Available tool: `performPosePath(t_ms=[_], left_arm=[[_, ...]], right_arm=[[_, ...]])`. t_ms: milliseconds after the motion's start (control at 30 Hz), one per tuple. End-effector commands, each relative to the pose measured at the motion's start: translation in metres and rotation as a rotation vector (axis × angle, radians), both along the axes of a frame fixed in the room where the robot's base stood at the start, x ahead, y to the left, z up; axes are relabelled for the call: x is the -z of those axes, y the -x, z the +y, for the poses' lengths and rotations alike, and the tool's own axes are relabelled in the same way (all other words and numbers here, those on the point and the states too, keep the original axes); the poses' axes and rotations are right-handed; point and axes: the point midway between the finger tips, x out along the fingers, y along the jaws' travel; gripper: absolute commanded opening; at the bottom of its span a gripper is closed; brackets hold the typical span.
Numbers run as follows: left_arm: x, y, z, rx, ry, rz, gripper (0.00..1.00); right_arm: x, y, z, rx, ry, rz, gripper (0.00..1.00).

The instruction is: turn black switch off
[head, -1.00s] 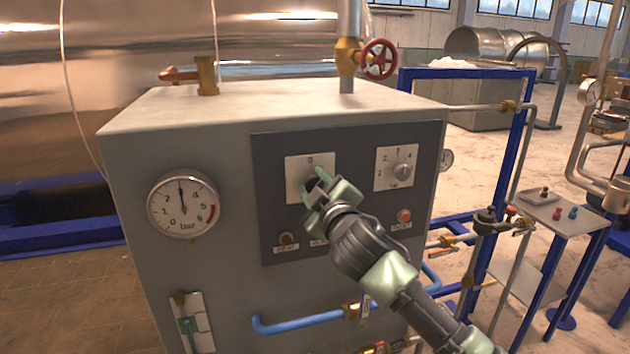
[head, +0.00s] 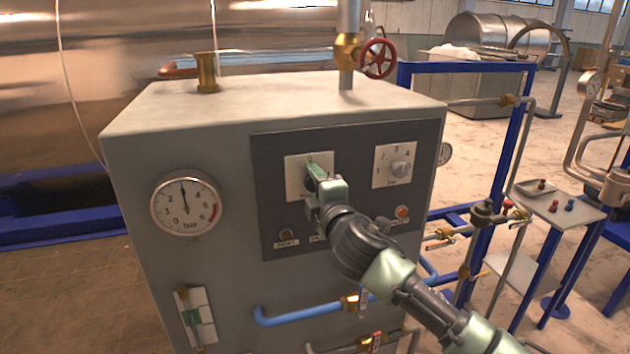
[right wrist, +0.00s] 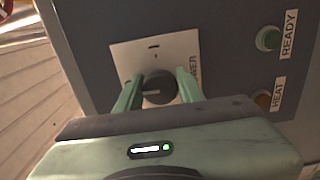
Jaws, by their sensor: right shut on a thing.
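The black switch (right wrist: 159,87) is a round knob on a white plate (right wrist: 185,47) marked POWER, seen in the right wrist view. A pale pointer line shows on the knob. My right gripper (right wrist: 158,92) has its two green fingers on either side of the knob, shut on it. In the head view my right gripper (head: 318,180) is at the white plate (head: 293,178) on the dark panel and hides most of the switch. My left gripper is not in view.
A second knob (head: 399,169) sits right of the switch on the dark panel (head: 268,150). An orange-red light (head: 402,212) is below it. A pressure gauge (head: 185,204) is at the left. Blue pipes (head: 295,316) run low on the cabinet. A red handwheel (head: 377,58) stands on top.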

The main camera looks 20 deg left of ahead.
Motion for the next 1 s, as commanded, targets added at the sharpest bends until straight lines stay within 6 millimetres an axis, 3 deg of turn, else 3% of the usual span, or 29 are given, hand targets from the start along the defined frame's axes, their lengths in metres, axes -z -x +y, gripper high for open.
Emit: performPosePath(t_ms=[533, 567, 633, 1000], left_arm=[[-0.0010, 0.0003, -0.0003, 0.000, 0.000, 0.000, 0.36], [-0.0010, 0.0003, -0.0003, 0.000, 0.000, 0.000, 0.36], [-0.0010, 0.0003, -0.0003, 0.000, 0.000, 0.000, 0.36], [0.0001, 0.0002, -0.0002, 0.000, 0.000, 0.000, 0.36]], right_arm=[[0.0016, -0.0001, -0.0002, 0.001, 0.024, -0.014, 0.00], [0.0016, -0.0001, -0.0002, 0.001, 0.024, -0.014, 0.41], [0.0015, -0.0001, -0.0002, 0.000, 0.023, -0.013, 0.58], [0.0010, 0.0014, -0.0013, 0.000, 0.021, -0.014, 0.58]])
